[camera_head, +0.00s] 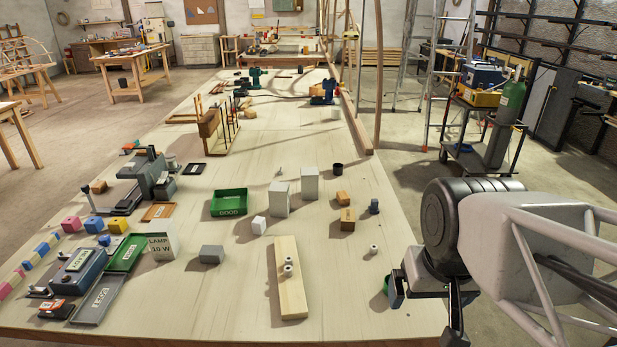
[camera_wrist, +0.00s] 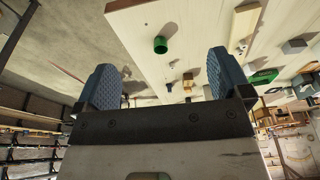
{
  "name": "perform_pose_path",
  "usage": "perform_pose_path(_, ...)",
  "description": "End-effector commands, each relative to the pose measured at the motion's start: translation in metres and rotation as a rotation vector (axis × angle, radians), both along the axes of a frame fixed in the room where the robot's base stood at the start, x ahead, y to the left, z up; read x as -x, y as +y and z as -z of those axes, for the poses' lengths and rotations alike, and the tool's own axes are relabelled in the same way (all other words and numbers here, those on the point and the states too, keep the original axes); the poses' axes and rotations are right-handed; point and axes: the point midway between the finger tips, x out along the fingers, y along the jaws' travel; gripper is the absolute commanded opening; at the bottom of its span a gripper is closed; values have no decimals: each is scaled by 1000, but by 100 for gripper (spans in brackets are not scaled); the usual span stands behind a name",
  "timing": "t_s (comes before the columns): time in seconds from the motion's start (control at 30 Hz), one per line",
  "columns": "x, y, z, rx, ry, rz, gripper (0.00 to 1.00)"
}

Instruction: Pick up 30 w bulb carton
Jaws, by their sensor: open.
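I cannot make out a carton marked 30 W. A white carton (camera_head: 161,244) at the left of the bench reads "LAMP 10 W". Two taller pale cartons (camera_head: 279,199) (camera_head: 310,183) stand upright near the middle, with no readable label on the sides I see. My gripper (camera_head: 425,292) is at the bench's right front edge, well apart from the cartons. In the wrist view my gripper (camera_wrist: 162,78) shows two blue pads spread wide with nothing between them.
A green cup (camera_wrist: 160,45) is near my gripper. A wooden plank (camera_head: 290,285) with two small white fittings lies at the front middle. A green "GOOD" tray (camera_head: 229,207), a grey block (camera_head: 211,254) and small wooden blocks (camera_head: 347,219) stand around. The bench's right front is fairly clear.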

Motion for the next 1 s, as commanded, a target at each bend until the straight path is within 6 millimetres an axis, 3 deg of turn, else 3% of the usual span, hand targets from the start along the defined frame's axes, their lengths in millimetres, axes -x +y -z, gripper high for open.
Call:
perform_pose_path(0.37,-45,16,-13,-122,84,110,96)
perform_pose_path(1.0,-173,62,-31,-433,329,391,96)
